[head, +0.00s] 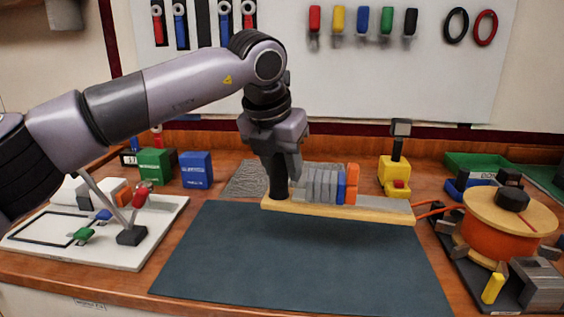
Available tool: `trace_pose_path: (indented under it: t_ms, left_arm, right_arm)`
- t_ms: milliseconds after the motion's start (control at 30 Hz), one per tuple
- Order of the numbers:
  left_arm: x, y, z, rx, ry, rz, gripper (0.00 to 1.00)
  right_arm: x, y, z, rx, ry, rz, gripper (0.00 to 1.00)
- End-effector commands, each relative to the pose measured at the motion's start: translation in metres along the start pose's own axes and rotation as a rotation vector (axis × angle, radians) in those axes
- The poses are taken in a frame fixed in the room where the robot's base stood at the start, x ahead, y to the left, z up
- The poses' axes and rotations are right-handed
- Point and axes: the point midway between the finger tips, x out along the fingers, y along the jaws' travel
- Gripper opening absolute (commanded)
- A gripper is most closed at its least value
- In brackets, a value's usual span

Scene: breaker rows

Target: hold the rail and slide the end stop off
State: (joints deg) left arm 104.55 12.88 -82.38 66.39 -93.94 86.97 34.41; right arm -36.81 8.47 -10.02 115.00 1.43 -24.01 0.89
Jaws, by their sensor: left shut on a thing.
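The rail (385,208) is a long strip with a pale yellow front edge, lying left to right at the back of the dark mat. A row of grey blocks (318,186), a blue block (341,188) and an orange piece (352,183) stand on it. The orange piece is at the right end of the row and looks like the end stop. The rail is bare to its right. My left gripper (278,192) points down and is shut on the rail's left end; its fingertips are partly hidden. My right gripper is out of view.
The dark mat (290,262) is clear in front. A white board (120,250) with coloured levers stands left, green (155,165) and blue (196,169) boxes behind.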

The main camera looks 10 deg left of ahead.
Motion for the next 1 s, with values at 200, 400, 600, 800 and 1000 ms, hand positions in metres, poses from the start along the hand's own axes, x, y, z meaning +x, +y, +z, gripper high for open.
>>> trace_pose_path:
  t_ms: [200, 400, 600, 800, 1000]
  left_arm:
    - [0.008, 0.000, -0.003, -0.002, -0.003, -0.002, 0.00]
    - [0.015, 0.000, -0.006, -0.002, -0.003, -0.002, 0.00]
    - [0.022, 0.000, -0.009, -0.001, -0.004, -0.002, 0.00]
    - [0.029, 0.000, -0.012, -0.001, -0.004, -0.002, 0.00]
    - [0.036, 0.000, -0.015, -0.001, -0.004, -0.002, 0.00]
  right_arm:
    - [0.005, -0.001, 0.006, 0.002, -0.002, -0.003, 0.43]
    - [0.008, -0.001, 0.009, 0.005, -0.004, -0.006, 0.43]
    - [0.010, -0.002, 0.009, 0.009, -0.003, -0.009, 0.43]
    - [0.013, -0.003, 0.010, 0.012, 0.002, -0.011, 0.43]
    - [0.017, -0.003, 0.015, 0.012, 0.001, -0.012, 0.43]
